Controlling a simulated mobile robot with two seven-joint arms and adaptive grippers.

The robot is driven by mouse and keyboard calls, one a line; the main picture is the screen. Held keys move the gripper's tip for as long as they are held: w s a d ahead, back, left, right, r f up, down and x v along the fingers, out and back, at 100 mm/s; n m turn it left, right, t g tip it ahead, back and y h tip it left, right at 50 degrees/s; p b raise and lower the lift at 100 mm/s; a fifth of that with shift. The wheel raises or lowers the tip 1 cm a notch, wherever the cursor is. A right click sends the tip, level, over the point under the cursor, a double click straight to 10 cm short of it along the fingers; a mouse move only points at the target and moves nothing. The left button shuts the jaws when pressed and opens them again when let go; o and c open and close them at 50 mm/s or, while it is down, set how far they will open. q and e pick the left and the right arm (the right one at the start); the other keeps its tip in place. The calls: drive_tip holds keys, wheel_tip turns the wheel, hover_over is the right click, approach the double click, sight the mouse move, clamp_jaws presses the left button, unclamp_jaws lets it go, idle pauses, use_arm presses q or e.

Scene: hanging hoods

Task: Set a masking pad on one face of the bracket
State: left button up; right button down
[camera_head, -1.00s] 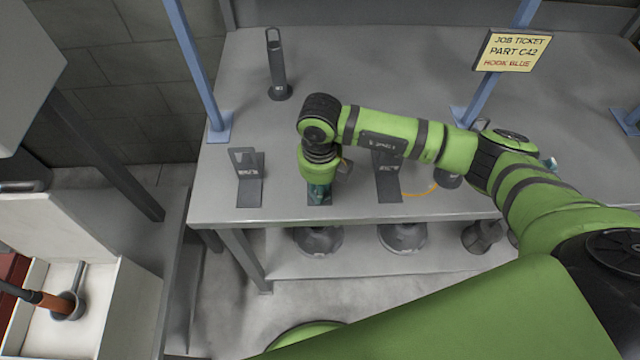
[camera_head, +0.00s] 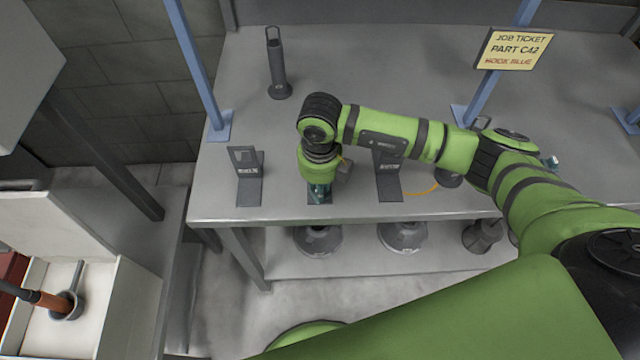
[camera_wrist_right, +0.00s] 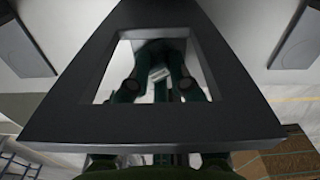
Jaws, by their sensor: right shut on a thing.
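The middle bracket stands near the table's front edge. Its dark foot (camera_head: 318,198) shows under my right gripper (camera_head: 319,191), which hides most of its upright. In the right wrist view its windowed upright (camera_wrist_right: 160,125) fills the near part. My left gripper is out of view.
A similar bracket stands to the left (camera_head: 248,178), another to the right (camera_head: 388,180). A tall dark holder (camera_head: 277,68) stands further back. Blue posts (camera_head: 200,75) rise from the table (camera_head: 400,60). A job ticket (camera_head: 513,50) reads PART C42, HOOK BLUE. Round items stand on the lower shelf.

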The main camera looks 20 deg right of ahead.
drive_tip(key=c, duration=1.1)
unclamp_jaws()
drive_tip(key=shift+o, duration=0.2)
wheel_tip(320, 180, up, 12)
